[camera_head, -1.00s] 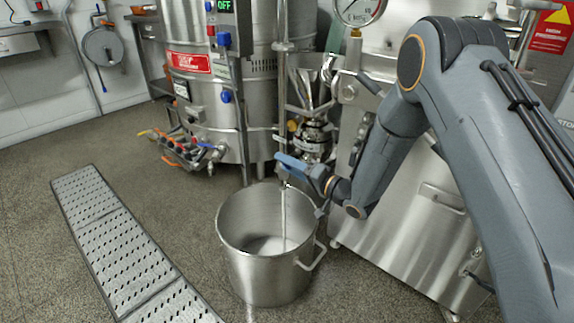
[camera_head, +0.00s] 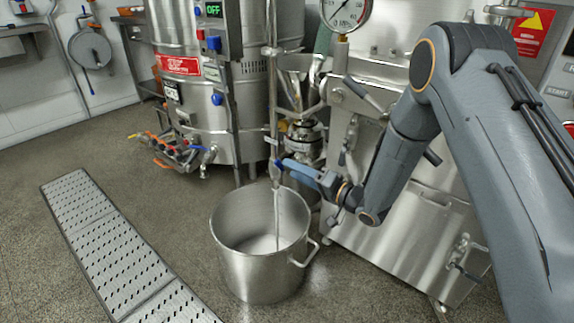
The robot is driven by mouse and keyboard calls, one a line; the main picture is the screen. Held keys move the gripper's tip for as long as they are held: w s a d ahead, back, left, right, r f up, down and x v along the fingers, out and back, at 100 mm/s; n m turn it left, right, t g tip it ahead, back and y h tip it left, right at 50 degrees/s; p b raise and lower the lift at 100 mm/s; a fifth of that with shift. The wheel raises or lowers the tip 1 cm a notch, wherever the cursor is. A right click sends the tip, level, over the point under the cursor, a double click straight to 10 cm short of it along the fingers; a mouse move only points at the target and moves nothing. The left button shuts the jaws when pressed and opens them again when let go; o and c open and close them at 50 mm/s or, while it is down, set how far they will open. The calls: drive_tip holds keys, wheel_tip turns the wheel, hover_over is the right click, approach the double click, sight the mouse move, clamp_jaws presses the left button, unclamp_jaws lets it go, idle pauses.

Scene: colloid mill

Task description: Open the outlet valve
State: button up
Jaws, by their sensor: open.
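My gripper (camera_head: 292,167) is at the end of the arm that comes in from the right. Its light blue fingers point left, and the gap between them is hard to see from here. A small dark blue handle (camera_head: 278,164) shows at the fingertips, beside a thin vertical outlet pipe (camera_head: 276,215). It appears to belong to the outlet valve, but the fingers partly hide it. I cannot tell whether they touch it. A stream or thin pipe line runs down into the steel pot (camera_head: 232,270) below.
The steel mill cabinet (camera_head: 405,235) stands behind my arm on the right, with a gauge (camera_head: 345,12) above.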

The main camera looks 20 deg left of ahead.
drive_tip(key=shift+v, duration=0.85)
drive_tip(key=shift+s+a+f, duration=0.1)
drive_tip(key=shift+s, duration=0.15)
